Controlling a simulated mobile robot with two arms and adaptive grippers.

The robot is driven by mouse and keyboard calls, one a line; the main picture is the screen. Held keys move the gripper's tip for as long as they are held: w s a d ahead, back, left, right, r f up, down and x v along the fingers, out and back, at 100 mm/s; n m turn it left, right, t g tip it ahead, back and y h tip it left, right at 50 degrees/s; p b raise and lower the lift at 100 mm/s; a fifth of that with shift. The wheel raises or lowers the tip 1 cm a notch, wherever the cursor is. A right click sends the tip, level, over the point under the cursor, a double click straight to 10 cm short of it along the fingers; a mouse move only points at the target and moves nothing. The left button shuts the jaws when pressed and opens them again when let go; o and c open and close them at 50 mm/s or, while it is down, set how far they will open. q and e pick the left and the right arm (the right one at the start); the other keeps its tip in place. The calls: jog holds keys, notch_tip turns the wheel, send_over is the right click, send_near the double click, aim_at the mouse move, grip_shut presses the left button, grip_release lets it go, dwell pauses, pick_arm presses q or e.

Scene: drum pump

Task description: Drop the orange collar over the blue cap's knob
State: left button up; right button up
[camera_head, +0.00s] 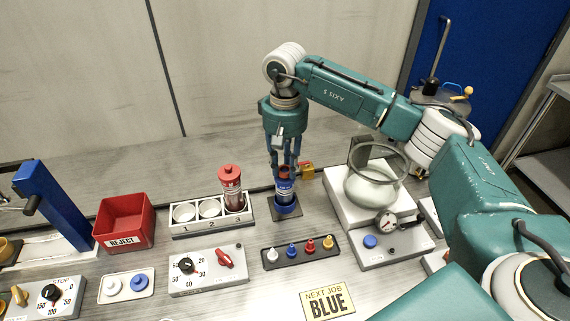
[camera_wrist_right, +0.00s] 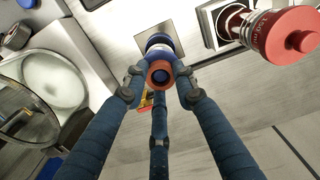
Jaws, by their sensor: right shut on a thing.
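The blue cap (camera_head: 286,207) tops a blue cylinder with a pale label, upright on a dark square plate in the middle of the bench. It also shows in the wrist view (camera_wrist_right: 158,40), partly hidden by the collar and fingers. The orange collar (camera_wrist_right: 160,74) is a ring between my right fingertips, with dark blue showing through its hole. My right gripper (camera_head: 285,172) points down and is shut on the collar, right above the blue cylinder. Whether the collar touches the knob cannot be told. My left gripper is not in view.
A numbered rack (camera_head: 212,222) with a red-capped cylinder (camera_head: 231,188) stands to the left. A white machine with a glass bowl (camera_head: 376,188) stands close on the right. A tray of coloured pegs (camera_head: 300,252) lies in front, and a red reject bin (camera_head: 124,222) farther left.

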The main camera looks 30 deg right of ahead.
jog(key=shift+f+b, duration=0.25)
jog(key=shift+b, duration=0.05)
dwell(0.5)
dwell(0.4)
jog(key=o, duration=1.2)
jog(key=shift+r+p, duration=1.95)
jog(key=shift+r, duration=1.55)
